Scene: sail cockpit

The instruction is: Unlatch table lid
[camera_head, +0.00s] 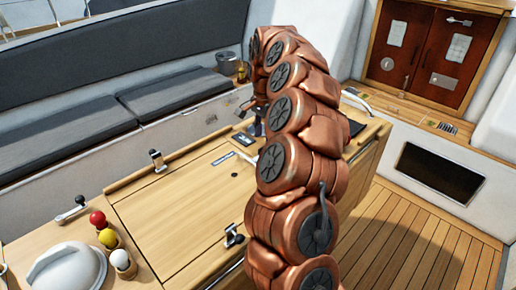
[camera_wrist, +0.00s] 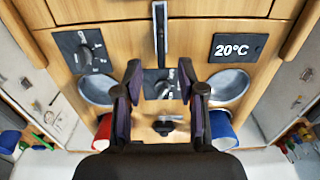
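The wooden table lid (camera_head: 187,205) lies flat and closed in the head view. A dark latch (camera_head: 156,160) sits at its far left edge and another dark latch (camera_head: 233,237) at its near edge, beside my arm. My gripper (camera_wrist: 161,75) is open in the wrist view, with nothing between its dark fingers. Behind the fingers is a wooden panel with a dark rotary switch plate (camera_wrist: 157,88) and a small black knob-like fitting (camera_wrist: 168,127). In the head view my arm hides part of the table, and the gripper cannot be made out clearly.
In the wrist view, a 20°C display (camera_wrist: 239,48), another dial (camera_wrist: 84,52), a vertical dark bar (camera_wrist: 160,30), metal-rimmed holders and red-and-blue cups surround the fingers. In the head view, colored balls (camera_head: 97,218) and a white helmet-like object (camera_head: 68,268) sit at lower left.

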